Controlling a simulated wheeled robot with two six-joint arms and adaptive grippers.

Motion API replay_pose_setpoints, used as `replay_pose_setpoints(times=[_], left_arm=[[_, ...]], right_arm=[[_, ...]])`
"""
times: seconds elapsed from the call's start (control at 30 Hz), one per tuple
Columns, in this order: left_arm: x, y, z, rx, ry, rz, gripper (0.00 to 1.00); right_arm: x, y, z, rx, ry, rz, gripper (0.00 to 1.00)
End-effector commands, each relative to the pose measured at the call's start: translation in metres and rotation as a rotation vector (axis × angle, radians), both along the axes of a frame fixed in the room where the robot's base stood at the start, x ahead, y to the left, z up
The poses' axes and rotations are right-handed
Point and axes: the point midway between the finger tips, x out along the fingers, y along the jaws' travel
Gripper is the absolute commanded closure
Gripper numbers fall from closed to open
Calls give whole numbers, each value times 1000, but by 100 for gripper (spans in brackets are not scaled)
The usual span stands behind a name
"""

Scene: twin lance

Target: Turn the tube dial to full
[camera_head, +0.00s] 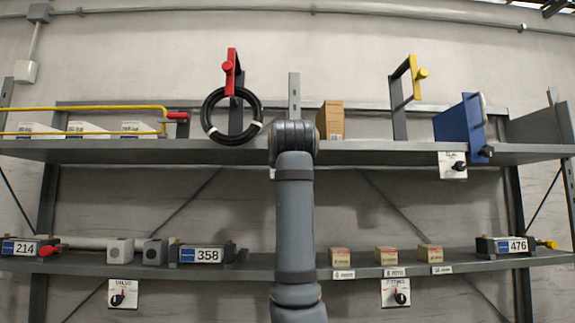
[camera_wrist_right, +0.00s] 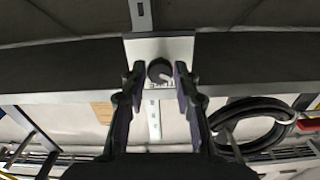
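A dark round dial (camera_wrist_right: 158,69) sits on a white plate (camera_wrist_right: 182,47) at the shelf edge in the right wrist view. My right gripper (camera_wrist_right: 160,78) is open, with one finger on each side of the dial. I cannot tell whether the fingers touch it. A light mark shows on the dial, but its setting is unclear. The plate's label is mostly hidden. In the head view my right arm (camera_head: 294,220) rises in the middle and hides this dial and the gripper. My left gripper is not in view.
Other dial plates hang at the lower left (camera_head: 117,300), lower right (camera_head: 388,298) and upper right (camera_head: 445,160). A black coil (camera_head: 207,125) hangs left of my arm and a brown box (camera_head: 331,120) stands right of it. Numbered units line the lower shelf (camera_head: 350,270).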

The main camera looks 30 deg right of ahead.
Motion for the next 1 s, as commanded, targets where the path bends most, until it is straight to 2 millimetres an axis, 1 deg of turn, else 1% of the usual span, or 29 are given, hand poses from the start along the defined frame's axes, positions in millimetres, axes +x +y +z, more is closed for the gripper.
replay_pose_setpoints(times=[0.03, 0.17, 0.2, 0.37, 0.57, 0.77, 1.0], left_arm=[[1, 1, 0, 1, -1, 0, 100], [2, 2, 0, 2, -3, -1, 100], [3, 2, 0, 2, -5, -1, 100], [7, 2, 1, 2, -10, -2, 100], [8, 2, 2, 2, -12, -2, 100], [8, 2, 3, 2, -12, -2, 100], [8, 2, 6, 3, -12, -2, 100]], right_arm=[[0, 0, 0, 0, 0, 0, 81], [0, 0, 0, 0, 0, 0, 99], [0, 0, 0, 0, 0, 0, 100], [0, 0, 0, 6, -4, 0, 100], [0, 0, 1, 55, -33, 0, 100], [0, 0, 1, 169, -104, 0, 100], [0, 0, 1, 359, -222, 1, 100]])
